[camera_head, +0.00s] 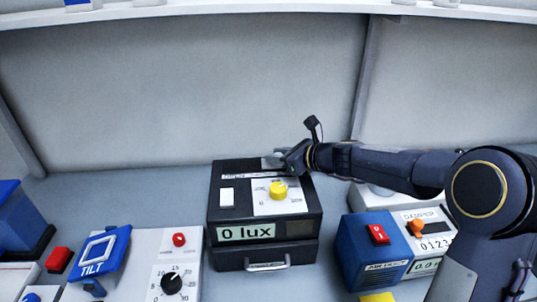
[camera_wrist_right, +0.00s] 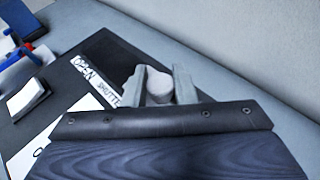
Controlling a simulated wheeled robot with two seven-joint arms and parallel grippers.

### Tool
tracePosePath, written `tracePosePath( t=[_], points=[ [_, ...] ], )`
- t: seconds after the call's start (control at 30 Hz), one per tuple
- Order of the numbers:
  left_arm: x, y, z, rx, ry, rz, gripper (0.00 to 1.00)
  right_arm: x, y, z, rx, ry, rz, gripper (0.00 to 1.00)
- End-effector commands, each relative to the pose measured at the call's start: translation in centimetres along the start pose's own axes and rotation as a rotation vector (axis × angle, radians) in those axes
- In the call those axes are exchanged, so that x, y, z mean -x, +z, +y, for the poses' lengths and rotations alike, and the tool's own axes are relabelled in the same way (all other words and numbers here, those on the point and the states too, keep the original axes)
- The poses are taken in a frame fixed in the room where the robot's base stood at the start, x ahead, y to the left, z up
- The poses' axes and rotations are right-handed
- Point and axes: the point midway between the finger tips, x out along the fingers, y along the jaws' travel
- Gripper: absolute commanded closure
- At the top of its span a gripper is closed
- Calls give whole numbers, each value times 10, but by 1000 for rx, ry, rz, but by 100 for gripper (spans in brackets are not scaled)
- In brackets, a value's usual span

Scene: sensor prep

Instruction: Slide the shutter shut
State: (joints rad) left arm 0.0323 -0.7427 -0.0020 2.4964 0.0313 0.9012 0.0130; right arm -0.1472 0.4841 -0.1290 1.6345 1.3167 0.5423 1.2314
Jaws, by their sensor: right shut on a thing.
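The black sensor box (camera_head: 263,228) stands on the bench with a display reading "0 lux". The shutter's white label strip (camera_wrist_right: 95,80), with "OPEN" and "SHUTTER" on it, runs along the back of the box's top. My right gripper (camera_head: 279,160) reaches in from the right to the back of this top. In the right wrist view, its two grey fingers are shut on a pale rounded shutter knob (camera_wrist_right: 158,82). The slide under the knob is mostly hidden by the gripper. My left gripper is not in view.
A yellow knob (camera_head: 278,190) and a white switch (camera_head: 227,197) sit on the box top in front of the gripper. A blue device with a red switch (camera_head: 379,233) stands to the right. A dial panel (camera_head: 174,265) and a blue TILT device (camera_head: 100,250) stand left.

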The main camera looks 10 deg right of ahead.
Motion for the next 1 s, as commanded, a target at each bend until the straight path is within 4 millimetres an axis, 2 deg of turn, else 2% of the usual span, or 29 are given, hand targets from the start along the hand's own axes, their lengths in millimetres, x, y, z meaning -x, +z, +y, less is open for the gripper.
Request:
tracePosePath(
  t=[0.17, 0.2, 0.33, 0.67, 0.77, 1.0],
  points=[
    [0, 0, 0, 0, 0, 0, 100, 2, -1, -4, 2, -10, 2, 100],
    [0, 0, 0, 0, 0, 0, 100, 2, -1, -4, 1, -11, 2, 72],
    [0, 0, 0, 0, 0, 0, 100, 1, -1, -3, 1, -10, 2, 55],
    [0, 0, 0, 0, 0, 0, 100, 4, 0, -2, 1, -7, 1, 53],
    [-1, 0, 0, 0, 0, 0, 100, 14, 0, -3, 1, -9, 0, 53],
    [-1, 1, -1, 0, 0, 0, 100, 56, 0, -3, 1, -11, 1, 53]
  ],
)
